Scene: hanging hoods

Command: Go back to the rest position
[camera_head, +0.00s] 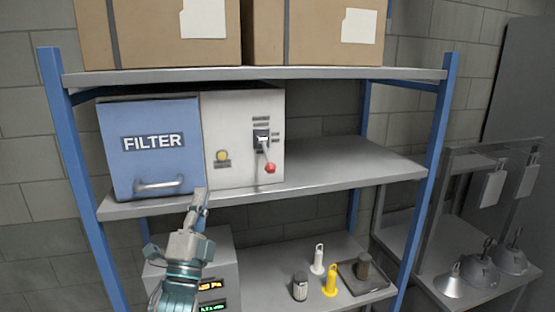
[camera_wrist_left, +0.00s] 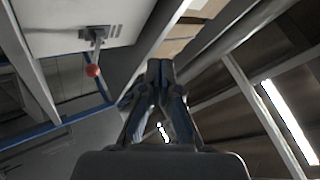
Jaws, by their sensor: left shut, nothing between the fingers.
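My left gripper (camera_head: 200,199) is shut and empty in the head view. It is in front of the middle shelf's front edge, just below and right of the handle of the blue FILTER drawer. In the left wrist view my left gripper (camera_wrist_left: 160,66) points up with its fingers together. A white control box (camera_head: 232,140) beside the blue FILTER drawer (camera_head: 152,148) carries a lever with a red knob (camera_head: 270,168), which hangs down. The red knob (camera_wrist_left: 92,71) also shows in the left wrist view, left of the fingers and apart from them. My right gripper is not in view.
Cardboard boxes (camera_head: 158,35) stand on the top shelf. The middle shelf (camera_head: 345,168) is bare on its right side. The lower shelf holds a white bottle (camera_head: 318,260), a yellow bottle (camera_head: 330,282), a jar (camera_head: 300,287) and a tray (camera_head: 380,285). Metal hoods (camera_head: 480,272) sit on a rack at right.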

